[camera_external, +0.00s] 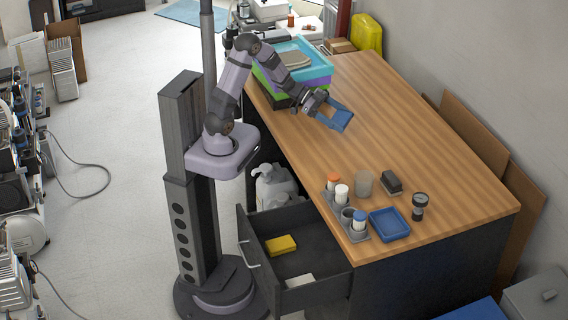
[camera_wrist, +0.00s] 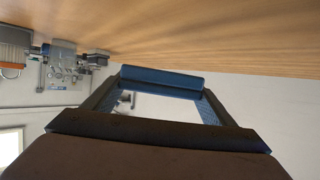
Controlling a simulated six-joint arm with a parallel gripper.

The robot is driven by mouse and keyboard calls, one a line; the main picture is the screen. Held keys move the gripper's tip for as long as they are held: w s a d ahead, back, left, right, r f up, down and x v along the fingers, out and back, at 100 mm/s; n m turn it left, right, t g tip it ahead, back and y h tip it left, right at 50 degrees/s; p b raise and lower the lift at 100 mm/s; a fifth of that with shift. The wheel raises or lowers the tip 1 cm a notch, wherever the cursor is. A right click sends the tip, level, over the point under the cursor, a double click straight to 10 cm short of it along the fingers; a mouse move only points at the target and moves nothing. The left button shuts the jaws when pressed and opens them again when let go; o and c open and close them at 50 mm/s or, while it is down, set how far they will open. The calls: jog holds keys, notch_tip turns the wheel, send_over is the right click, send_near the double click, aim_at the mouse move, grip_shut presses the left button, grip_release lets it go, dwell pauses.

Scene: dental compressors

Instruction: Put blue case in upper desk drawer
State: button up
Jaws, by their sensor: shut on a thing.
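The blue case (camera_external: 341,119) is held in my gripper (camera_external: 322,107) above the wooden desk top, near its middle. My gripper is shut on it. In the wrist view the blue case (camera_wrist: 163,82) shows between the dark fingers (camera_wrist: 160,95), and its far parts are hidden. The upper desk drawer (camera_external: 298,262) is pulled open at the desk's near left end. It holds a yellow item (camera_external: 281,245) and a whitish item (camera_external: 299,281).
On the desk's near end stand a blue tray (camera_external: 389,224), a grey holder with bottles (camera_external: 345,215), a glass (camera_external: 363,184), a dark block (camera_external: 391,182) and a dark cylinder (camera_external: 419,204). Stacked coloured trays (camera_external: 300,66) stand at the back. The desk's middle right is clear.

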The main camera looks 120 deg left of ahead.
aim_at(340, 136)
jog(key=shift+f, duration=2.55)
jog(key=shift+f, duration=0.25)
jog(key=shift+f, duration=0.1)
jog(key=o, duration=1.5)
jog(key=shift+o, duration=0.2)
jog(key=shift+b, duration=0.35)
jog(key=shift+s+r, duration=0.25)
jog(key=shift+o, duration=0.4)
jog(key=v, duration=1.1)
jog(key=shift+s+d, duration=0.2)
jog(key=shift+s, duration=0.1)
